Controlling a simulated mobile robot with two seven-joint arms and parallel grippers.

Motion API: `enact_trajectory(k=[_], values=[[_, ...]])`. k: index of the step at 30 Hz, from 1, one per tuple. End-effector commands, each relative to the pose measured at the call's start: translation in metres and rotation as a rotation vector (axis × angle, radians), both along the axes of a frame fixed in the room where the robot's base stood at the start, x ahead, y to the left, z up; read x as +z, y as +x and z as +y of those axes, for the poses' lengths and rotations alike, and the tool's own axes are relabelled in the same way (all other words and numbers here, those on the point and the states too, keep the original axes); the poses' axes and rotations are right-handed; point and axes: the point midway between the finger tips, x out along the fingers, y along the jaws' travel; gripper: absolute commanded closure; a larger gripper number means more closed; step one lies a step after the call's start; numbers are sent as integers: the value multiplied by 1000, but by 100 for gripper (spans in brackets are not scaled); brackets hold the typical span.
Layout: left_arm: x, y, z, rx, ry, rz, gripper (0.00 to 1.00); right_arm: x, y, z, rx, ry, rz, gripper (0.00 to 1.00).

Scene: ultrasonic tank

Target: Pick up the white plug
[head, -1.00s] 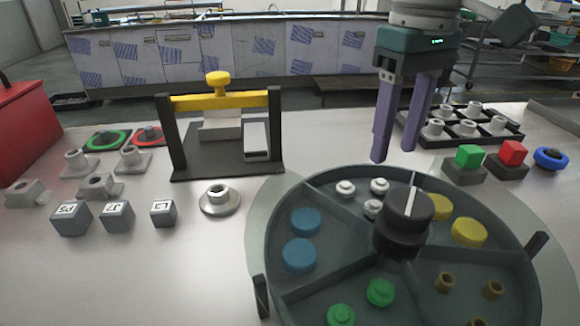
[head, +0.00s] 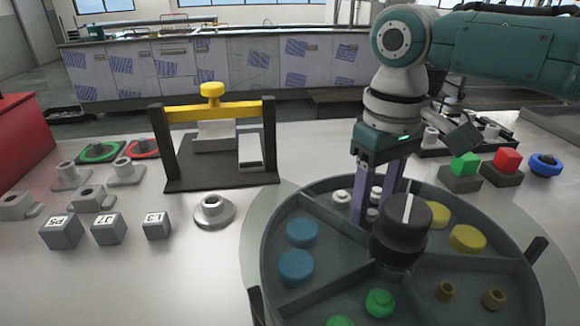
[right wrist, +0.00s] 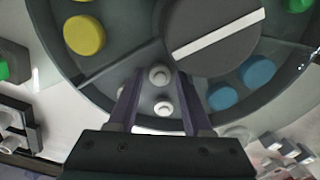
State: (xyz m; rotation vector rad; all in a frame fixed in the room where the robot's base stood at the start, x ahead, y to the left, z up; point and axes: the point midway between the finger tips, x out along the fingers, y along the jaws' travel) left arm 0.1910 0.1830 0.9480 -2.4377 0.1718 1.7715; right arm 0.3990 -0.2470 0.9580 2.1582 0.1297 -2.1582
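Several small white plugs lie in one compartment of the round dark tray (head: 262,240). One white plug (head: 341,197) shows left of my right gripper (head: 374,207) in the head view; others are partly hidden by its fingers. My right gripper is open and lowered into that compartment, its purple fingers apart. In the right wrist view, a white plug (right wrist: 159,75) lies between the fingertips, and another plug (right wrist: 163,108) sits nearer the palm, between the fingers. I cannot tell whether a finger touches a plug. My left gripper is out of view.
A black knob (head: 401,230) stands at the tray's centre, close to my right gripper. Dividers separate blue, yellow, green and brass-coloured parts. A black stand with a yellow bar (head: 222,108) is behind left. Grey blocks (head: 60,231) lie on the left.

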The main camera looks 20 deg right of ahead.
Motion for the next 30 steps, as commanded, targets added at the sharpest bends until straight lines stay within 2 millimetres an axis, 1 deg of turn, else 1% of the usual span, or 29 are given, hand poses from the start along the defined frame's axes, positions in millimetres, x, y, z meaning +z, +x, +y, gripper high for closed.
enact_trajectory(k=[1,2,12,13,25,30], values=[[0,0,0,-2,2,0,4,0,0,0,0,0,0,56],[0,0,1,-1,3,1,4,0,0,0,0,0,0,60],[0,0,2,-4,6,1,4,0,0,0,0,0,0,98],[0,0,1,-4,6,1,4,0,0,0,0,0,0,100],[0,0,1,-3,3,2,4,2,0,0,0,0,0,100],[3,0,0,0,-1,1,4,14,1,0,1,1,-3,100]])
